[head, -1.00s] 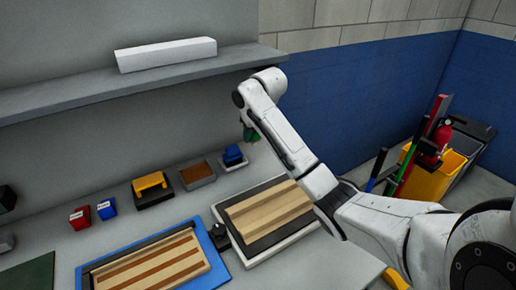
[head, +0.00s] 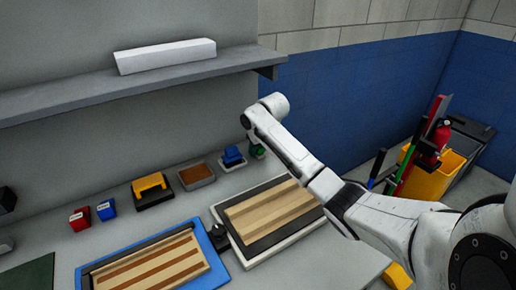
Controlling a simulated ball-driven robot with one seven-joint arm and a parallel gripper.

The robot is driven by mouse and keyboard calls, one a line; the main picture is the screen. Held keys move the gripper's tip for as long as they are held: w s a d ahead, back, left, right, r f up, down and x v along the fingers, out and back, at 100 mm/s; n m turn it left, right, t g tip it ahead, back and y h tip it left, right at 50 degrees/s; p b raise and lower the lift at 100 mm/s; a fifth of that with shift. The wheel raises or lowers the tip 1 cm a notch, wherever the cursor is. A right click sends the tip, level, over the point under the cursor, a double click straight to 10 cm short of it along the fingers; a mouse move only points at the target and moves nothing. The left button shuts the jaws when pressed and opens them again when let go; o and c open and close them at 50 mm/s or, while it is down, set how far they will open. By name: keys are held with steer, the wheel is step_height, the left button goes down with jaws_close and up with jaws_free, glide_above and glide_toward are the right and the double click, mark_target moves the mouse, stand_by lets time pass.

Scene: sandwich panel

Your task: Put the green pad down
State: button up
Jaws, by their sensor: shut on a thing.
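The green pad (head: 258,150) shows as a small green patch at the back right of the bench, just right of a blue-topped block. My gripper (head: 256,146) is shut on it, low near the bench top, and is mostly hidden behind my arm's wrist. Whether the pad touches the bench or hangs just above it I cannot tell.
The blue-topped block (head: 232,158), a brown pad in a tray (head: 197,176) and a yellow-handled block (head: 152,187) stand along the back. A striped panel (head: 272,211) lies in front, another on a blue tray (head: 84,279). A shelf (head: 60,100) hangs above.

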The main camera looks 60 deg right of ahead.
steer(key=shift+f, duration=0.25)
steer(key=shift+f, duration=0.15)
steer(key=o, duration=0.9)
steer(key=shift+f, duration=0.15)
steer(key=shift+o, duration=0.5)
steer(key=shift+a+f, duration=0.1)
steer(key=shift+a, duration=0.15)
steer(key=shift+r, duration=0.5)
steer(key=v, duration=1.2)
steer(key=shift+d+r, duration=0.25)
steer(key=shift+w, duration=0.1)
